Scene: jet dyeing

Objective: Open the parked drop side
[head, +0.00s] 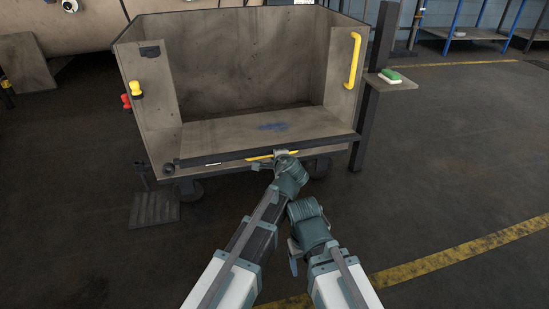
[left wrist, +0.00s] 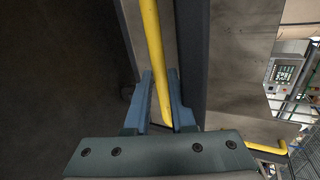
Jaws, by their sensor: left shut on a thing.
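A grey-brown cart (head: 140,65) stands ahead in the head view with its front side open. A flat panel (head: 225,137), bearing a blue smear, lies about level at the bottom of the opening; I cannot tell whether it is the lowered drop side or the cart floor. A yellow bar (head: 258,158) runs along its dark front edge. My left gripper (head: 281,154) is at this edge, shut on the yellow bar, which passes between its fingers in the left wrist view (left wrist: 156,60). My right gripper (head: 293,255) hangs apart from the cart, its jaws unclear.
A vertical yellow handle (head: 354,60) is on the cart's right wall. Red and yellow knobs (head: 135,90) are on the left post. A green-topped block (head: 389,75) sits on a small shelf (head: 397,85) at right. Floor to the right is clear, with a yellow line (head: 455,252).

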